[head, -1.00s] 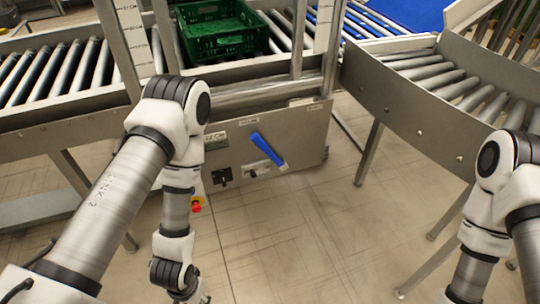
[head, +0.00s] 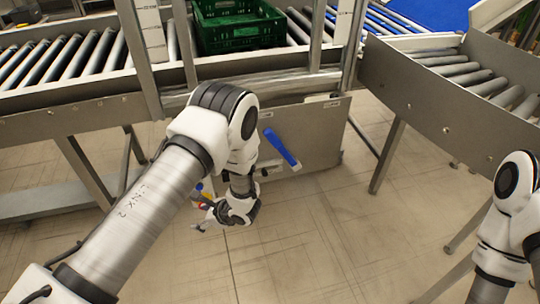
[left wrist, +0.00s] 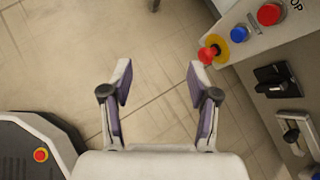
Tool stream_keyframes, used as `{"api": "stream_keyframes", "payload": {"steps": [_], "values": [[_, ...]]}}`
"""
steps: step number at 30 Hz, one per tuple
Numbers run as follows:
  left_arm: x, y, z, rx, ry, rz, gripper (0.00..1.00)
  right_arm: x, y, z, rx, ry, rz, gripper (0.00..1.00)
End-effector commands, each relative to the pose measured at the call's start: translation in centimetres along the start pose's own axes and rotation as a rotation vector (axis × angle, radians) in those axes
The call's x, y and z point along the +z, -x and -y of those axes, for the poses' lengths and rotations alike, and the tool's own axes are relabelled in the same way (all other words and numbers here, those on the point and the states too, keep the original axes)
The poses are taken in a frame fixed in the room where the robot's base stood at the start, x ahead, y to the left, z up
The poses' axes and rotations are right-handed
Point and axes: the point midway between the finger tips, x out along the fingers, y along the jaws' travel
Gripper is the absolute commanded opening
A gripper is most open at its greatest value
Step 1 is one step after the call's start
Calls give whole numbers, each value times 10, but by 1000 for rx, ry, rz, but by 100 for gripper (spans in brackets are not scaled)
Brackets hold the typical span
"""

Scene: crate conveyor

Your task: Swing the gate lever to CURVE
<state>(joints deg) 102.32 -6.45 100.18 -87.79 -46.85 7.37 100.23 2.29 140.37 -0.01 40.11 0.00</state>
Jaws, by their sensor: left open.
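The gate lever (head: 280,147) is a blue handle on the front of a grey metal panel (head: 322,130) under the conveyor. It slants from upper left to lower right. The small labels around it are too small to read, and my left arm hides the panel's left part. My left gripper (head: 203,212) is open and empty, left of and below the lever and apart from it. My right gripper is out of view.
A red knob on a yellow ring (left wrist: 208,54), a red button (left wrist: 270,13), a blue button (left wrist: 238,34) and a black switch (left wrist: 277,82) are close to the left gripper. A green crate (head: 240,30) sits on the rollers above. The floor in front is clear.

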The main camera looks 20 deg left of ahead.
Motion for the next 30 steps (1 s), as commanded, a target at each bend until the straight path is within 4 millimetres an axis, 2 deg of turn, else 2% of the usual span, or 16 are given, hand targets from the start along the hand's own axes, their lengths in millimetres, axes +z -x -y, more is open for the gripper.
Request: {"api": "stream_keyframes", "payload": {"steps": [1, 2, 3, 5, 6, 7, 9, 10, 14, 17, 25, 30], "values": [[-16, -5, 63, -197, -25, 85, 60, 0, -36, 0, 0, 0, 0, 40], [-17, 5, 103, -324, -37, 142, 60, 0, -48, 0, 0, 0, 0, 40], [-21, 25, 154, -494, -43, 215, 60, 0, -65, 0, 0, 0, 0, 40], [-33, 67, 219, -739, -32, 311, 60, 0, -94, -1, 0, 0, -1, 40], [-46, 96, 252, -878, -20, 351, 60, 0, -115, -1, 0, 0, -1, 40], [-56, 113, 266, -944, -15, 358, 60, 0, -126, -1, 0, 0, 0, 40], [-73, 130, 277, -1001, -1, 356, 60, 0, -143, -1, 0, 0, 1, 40], [-78, 131, 277, -1007, -3, 356, 60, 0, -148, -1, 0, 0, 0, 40], [-80, 135, 279, -1016, -3, 356, 60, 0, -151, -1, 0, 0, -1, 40], [-74, 131, 287, -1014, -1, 354, 60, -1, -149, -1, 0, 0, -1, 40], [-60, 105, 328, -1011, -2, 354, 60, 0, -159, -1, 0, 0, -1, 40], [-55, 99, 341, -1012, -5, 353, 60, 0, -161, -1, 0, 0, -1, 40]]}}
